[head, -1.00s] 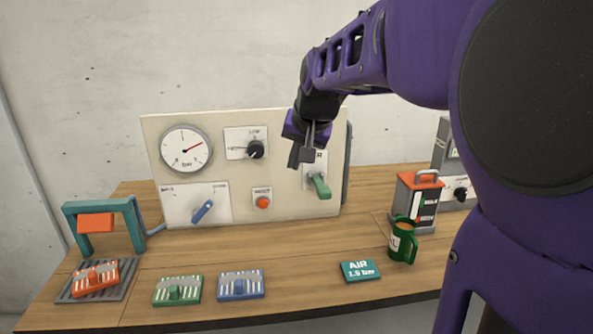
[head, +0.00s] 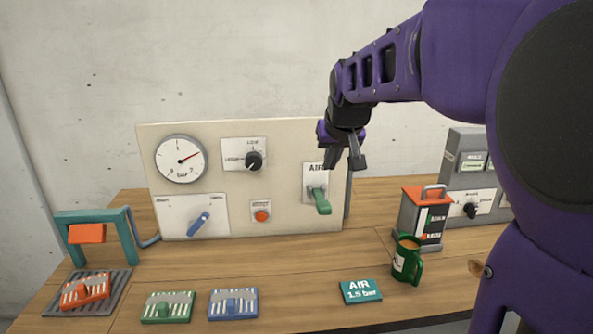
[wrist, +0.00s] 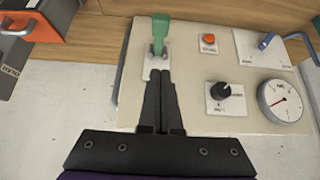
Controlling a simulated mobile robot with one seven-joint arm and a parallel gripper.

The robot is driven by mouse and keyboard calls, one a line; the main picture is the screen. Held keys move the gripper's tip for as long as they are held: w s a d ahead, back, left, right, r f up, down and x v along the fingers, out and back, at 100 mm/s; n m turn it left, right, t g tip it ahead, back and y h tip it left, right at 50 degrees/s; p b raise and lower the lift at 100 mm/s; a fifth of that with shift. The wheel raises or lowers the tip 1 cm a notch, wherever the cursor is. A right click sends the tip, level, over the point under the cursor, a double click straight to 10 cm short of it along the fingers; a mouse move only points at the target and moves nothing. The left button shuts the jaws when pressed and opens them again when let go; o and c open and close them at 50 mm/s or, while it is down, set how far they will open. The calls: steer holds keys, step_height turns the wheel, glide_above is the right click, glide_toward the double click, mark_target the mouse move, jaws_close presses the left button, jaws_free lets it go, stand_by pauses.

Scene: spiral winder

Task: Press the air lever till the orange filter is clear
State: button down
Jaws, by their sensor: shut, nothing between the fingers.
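The green air lever (head: 321,201) sits on the cream panel under an AIR label, its handle pointing down and outward. It also shows in the wrist view (wrist: 161,30). My gripper (head: 346,165) is shut and empty, in front of the panel's right part and above the lever. In the wrist view its fingertips (wrist: 163,78) lie in line with the lever, apparently apart from it. Pale grey streaks show on the filter.
The panel (head: 290,150) also carries a bar gauge (head: 181,158), a black knob (head: 254,160), a blue lever (head: 199,223) and a red button (head: 262,216). Green (head: 167,306) and blue (head: 233,303) filters, an AIR 1.5 bar sign (head: 361,291) and a green mug (head: 408,262) stand in front.

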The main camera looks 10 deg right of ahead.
glide_above(322, 202)
steer(key=s, duration=0.2)
step_height(322, 202, down, 7)
steer(key=shift+w+f+b, duration=0.15)
steer(key=shift+b, duration=0.15)
step_height(322, 202, down, 2)
steer(key=shift+f, duration=0.25)
steer(key=shift+s+f+b, duration=0.25)
steer(key=shift+f+b, duration=0.05)
steer(key=shift+f, duration=0.35)
steer(key=shift+f, duration=0.1)
